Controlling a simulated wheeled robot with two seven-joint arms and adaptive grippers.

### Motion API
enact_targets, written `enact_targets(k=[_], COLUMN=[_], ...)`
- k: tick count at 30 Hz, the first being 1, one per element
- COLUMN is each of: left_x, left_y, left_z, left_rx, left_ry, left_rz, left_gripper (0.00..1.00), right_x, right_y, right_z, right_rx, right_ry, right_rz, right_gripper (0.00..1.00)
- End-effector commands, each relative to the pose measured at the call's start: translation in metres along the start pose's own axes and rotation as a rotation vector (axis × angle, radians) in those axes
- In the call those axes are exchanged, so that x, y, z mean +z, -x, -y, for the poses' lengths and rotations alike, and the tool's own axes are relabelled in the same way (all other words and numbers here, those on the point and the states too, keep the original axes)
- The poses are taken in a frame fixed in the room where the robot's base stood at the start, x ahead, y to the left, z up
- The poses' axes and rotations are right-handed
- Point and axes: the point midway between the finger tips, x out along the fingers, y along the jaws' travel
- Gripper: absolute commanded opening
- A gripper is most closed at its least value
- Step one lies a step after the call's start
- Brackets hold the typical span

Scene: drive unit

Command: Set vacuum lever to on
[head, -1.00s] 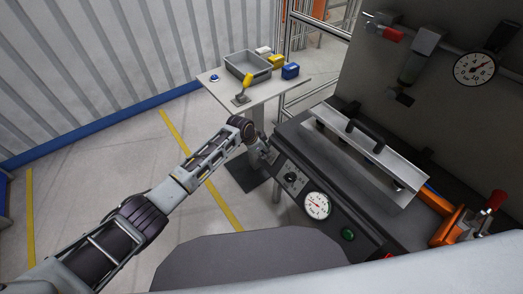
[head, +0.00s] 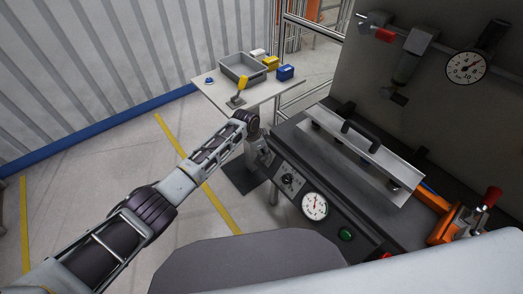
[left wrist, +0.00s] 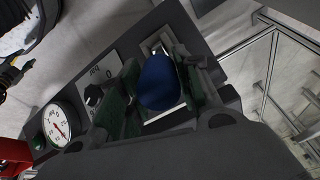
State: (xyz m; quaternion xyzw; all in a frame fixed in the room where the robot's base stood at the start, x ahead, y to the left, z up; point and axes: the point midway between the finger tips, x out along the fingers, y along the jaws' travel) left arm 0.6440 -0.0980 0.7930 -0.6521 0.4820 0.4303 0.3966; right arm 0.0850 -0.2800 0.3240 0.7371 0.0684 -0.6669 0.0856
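A lever with a rounded blue knob (left wrist: 160,84) stands on a pale plate at the end of the dark control panel in the left wrist view. My left gripper (left wrist: 164,88) has its green-padded fingers on either side of the knob. The fingers are apart, and pale plate shows between the knob and the right finger. I cannot tell whether the left finger touches the knob. In the head view my left gripper (head: 264,150) is at the panel's left end, and the lever is hidden there. My right gripper is not in view.
Along the panel are a black rotary switch (head: 288,180), a round gauge (head: 314,206) and a green button (head: 346,234). A metal lid with a black handle (head: 361,137) lies behind. An orange clamp (head: 447,226) is at right. A side table (head: 206,92) holds a grey bin.

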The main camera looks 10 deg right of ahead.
Motion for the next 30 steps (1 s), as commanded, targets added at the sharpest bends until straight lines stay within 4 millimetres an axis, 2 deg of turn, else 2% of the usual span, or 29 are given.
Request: enact_targets(k=[1, 3, 17, 30], left_x=[0.0, 0.001, 0.003, 0.003], left_y=[0.0, 0.0, 0.003, 0.032], left_z=[0.0, 0.001, 0.002, 0.002], left_rx=[0.0, -0.001, -0.002, -0.004], left_ry=[0.0, 0.0, 0.002, 0.001], left_rz=[0.0, 0.001, 0.004, 0.003], left_gripper=[0.44, 0.5, 0.5, 0.5], right_x=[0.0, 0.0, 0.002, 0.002], right_y=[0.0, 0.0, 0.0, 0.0], right_z=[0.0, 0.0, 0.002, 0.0], right_rx=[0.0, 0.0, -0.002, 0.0], right_ry=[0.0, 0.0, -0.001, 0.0], right_rz=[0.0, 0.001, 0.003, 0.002], right_gripper=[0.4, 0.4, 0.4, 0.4])
